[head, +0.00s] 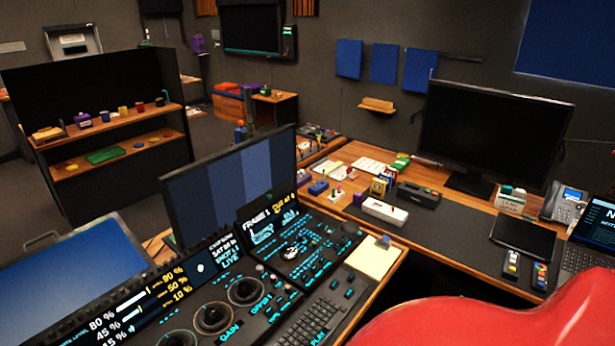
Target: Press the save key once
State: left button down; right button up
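The trackball panel (262,297) is a dark console on the wooden desk at the bottom centre. Ringed trackballs (213,317) sit along its front, with lettering such as "GAIN" beside them. Small dark keys with cyan marks (322,250) cover its right section, below a lit screen reading "FRAME 1" (268,222). A keyboard block (310,325) lies at its lower right. The legends are too small to read, so I cannot tell which key is save. Neither of my grippers is in view.
A monitor (232,188) stands behind the panel. A pale notepad (373,258) lies to its right. The right desk holds a big black monitor (495,135), a phone (566,203) and small items. A red rounded surface fills the lower right corner; I cannot tell what it is.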

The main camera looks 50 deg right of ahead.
aim_at(348, 293)
jog(key=z, duration=1.6)
jog(key=i+j+z, duration=0.15)
jog(key=i+z, duration=0.25)
jog(key=i, duration=0.2)
